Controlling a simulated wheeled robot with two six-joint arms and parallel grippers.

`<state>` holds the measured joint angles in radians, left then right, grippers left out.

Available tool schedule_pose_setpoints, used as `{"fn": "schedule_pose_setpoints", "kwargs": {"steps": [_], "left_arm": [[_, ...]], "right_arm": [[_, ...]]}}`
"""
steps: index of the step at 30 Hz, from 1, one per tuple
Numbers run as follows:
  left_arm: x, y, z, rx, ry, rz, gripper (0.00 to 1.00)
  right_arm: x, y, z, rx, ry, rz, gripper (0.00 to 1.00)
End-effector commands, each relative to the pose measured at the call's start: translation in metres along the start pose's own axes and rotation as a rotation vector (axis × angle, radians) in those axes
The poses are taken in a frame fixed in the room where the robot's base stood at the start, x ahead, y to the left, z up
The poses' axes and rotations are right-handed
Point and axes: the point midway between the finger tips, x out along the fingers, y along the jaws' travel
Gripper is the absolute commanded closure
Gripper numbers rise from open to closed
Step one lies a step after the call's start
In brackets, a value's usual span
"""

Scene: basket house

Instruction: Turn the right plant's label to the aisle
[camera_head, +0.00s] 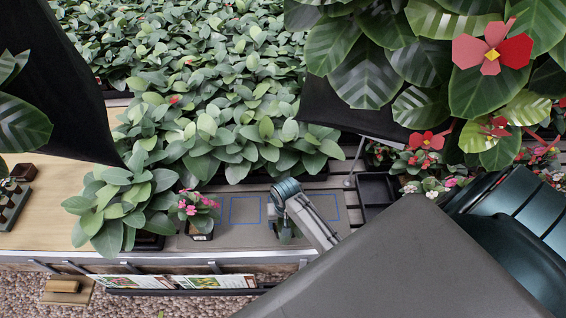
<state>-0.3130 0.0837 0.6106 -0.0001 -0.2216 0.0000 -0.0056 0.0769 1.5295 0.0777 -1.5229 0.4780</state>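A small plant with pink flowers (198,209) stands in a dark pot (201,233) near the front edge of the bench. A larger broad-leaved plant (122,205) is just left of it. I cannot make out a label on either pot, nor tell which plant is the right one. My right arm comes in from the right, and its teal wrist and grey bars end low over the bench. My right gripper (285,234) seems to be at that end, right of the pink-flowered plant and apart from it. Its fingers are too small to read. My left gripper is not in view.
Two blue outlined squares (245,210) on the bench (232,237) look empty. Dense leafy plants (215,90) fill the back. Hanging plants with red flowers (491,50) crowd the upper right. A black tray (376,190) is right. A rail with printed cards (170,281) runs along the front.

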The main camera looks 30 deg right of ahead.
Motion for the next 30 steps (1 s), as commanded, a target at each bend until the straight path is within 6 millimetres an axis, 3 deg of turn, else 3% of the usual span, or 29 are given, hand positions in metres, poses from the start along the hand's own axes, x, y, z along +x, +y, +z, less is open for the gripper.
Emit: {"fn": "schedule_pose_setpoints", "kwargs": {"steps": [5,13,30], "left_arm": [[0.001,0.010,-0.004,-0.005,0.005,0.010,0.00],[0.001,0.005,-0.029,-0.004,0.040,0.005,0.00],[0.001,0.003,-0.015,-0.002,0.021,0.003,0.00]], "right_arm": [[0.000,-0.001,-0.001,-0.197,0.001,-0.001,0.54],[0.000,0.000,-0.001,-0.567,0.000,0.000,0.54],[0.000,0.000,-0.001,-1.314,0.000,0.000,0.54]]}}
